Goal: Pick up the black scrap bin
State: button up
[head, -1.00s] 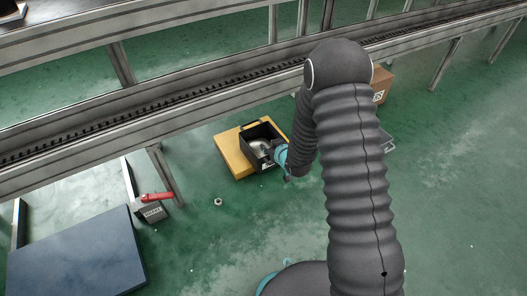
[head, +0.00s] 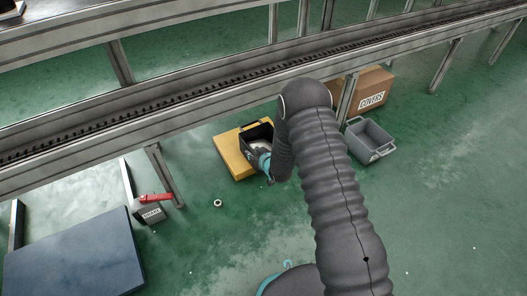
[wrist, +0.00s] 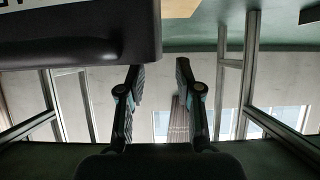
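The black scrap bin (head: 258,132) stands on a yellow platform (head: 229,156) on the floor beside the conveyor. Something pale lies inside it. My gripper (head: 262,162), teal and dark, is at the bin's near right side and hides part of it; whether they touch cannot be told. In the wrist view a dark wall, likely the bin (wrist: 75,35), with part of a white label, fills the upper left. My gripper (wrist: 160,72) is open there, with two separated fingers and nothing between them. The left fingertip is close to the bin's lower edge.
A conveyor frame (head: 180,115) runs behind the bin, with a leg (head: 164,176) to its left. A cardboard COVERS box (head: 372,92) and a grey crate (head: 370,140) are at right. A blue slab (head: 75,255), a red-handled box (head: 150,212) and a nut (head: 218,203) are at left.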

aim_at(249, 149)
jog(key=x, duration=0.5)
jog(key=shift+w+b, duration=0.15)
jog(key=shift+b, duration=0.15)
grip_shut()
jog(key=shift+w+r, duration=0.1)
jog(key=shift+r, duration=0.1)
